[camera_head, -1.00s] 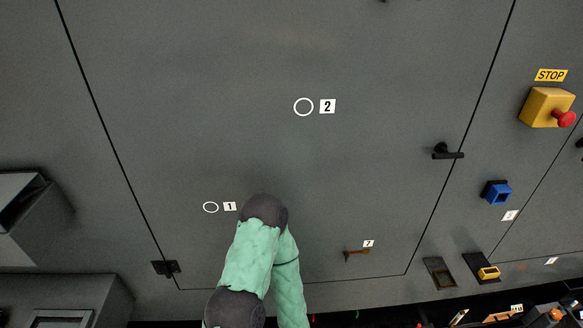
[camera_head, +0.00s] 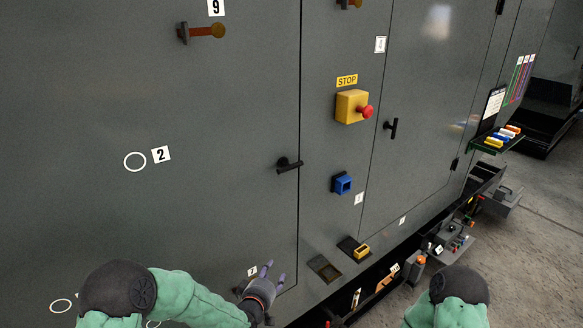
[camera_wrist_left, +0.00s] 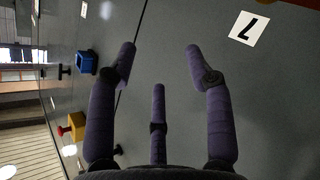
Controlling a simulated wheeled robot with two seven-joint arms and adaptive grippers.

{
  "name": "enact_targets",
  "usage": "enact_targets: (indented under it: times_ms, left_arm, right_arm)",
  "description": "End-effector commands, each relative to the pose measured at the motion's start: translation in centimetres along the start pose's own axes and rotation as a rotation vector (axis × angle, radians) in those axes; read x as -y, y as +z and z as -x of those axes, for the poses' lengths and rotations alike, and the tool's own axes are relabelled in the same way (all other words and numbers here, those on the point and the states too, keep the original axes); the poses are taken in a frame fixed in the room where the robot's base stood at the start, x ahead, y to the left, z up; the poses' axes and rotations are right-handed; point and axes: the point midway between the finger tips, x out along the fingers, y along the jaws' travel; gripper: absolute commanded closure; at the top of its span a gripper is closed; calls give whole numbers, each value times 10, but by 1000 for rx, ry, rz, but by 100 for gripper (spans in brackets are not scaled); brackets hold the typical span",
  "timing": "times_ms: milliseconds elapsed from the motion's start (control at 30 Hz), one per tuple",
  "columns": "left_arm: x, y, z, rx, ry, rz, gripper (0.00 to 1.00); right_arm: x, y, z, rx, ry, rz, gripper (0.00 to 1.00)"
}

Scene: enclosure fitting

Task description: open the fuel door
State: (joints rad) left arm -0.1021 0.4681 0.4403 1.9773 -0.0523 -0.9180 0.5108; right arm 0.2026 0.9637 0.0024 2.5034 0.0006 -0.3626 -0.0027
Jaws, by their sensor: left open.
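A large grey door panel (camera_head: 215,110) fills the left of the head view, with a black handle (camera_head: 289,165) near its right seam. I cannot tell which panel is the fuel door. My left gripper (camera_head: 274,273) is open and empty at the panel's lower right, below the handle and beside a small white label (camera_head: 252,271). In the left wrist view, the open fingers (camera_wrist_left: 160,55) face the grey surface and a dark seam, with the label marked 7 (camera_wrist_left: 249,29) at upper right. Contact with the panel cannot be told. My right gripper is not in view.
A yellow box with a red stop button (camera_head: 353,107), a blue socket (camera_head: 342,184) and a yellow block (camera_head: 361,251) stick out right of the seam. Another panel with a black handle (camera_head: 391,128) lies further right. Open floor (camera_head: 540,220) is at the right.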

Motion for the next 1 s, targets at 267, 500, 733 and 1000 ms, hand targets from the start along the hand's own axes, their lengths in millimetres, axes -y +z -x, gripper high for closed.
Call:
enact_targets:
  times_ms: [267, 500, 733, 1000]
  left_arm:
    - [-182, -124, 27, -349, 458, 191, 48]
    - [-228, -153, 49, -421, 599, 256, 48]
    - [-241, -165, 29, -422, 599, 256, 48]
    - [-263, -187, -7, -421, 597, 255, 48]
  right_arm:
    - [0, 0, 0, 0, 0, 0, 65]
    - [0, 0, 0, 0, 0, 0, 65]
    - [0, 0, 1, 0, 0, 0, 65]
    - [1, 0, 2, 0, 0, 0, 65]
